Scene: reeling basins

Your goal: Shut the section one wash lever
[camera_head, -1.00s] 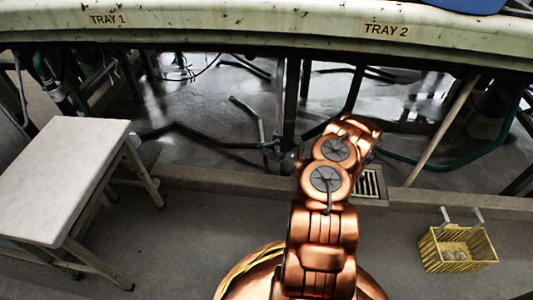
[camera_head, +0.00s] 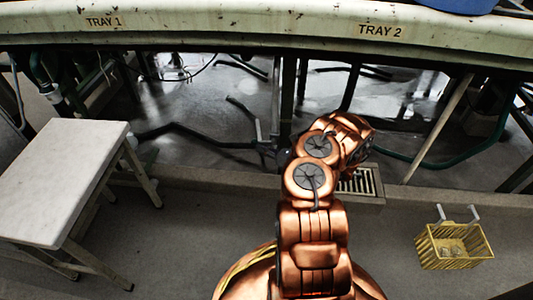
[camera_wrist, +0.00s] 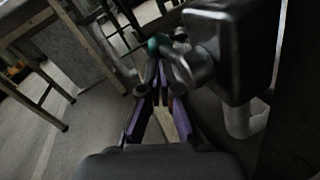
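In the wrist view my gripper (camera_wrist: 160,80) has purple-sided fingers that run together at the tips, with nothing clearly held between them. Just beyond the tips is a small teal ball knob (camera_wrist: 153,44). Beside it on the right is a grey metal handle-like part (camera_wrist: 190,65), joined to a large dark grey block (camera_wrist: 238,45). No label is readable there, so I cannot tell which part is the section one wash lever. Contact between fingers and metal is unclear. In the head view my copper arm hides the gripper.
A long pale basin edge (camera_head: 230,28) marked TRAY 1 and TRAY 2 crosses the top, with dark pipes and legs below. A white-topped stool (camera_head: 65,175) stands at left. A yellow basket (camera_head: 455,247) and a floor drain (camera_head: 362,182) are at right.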

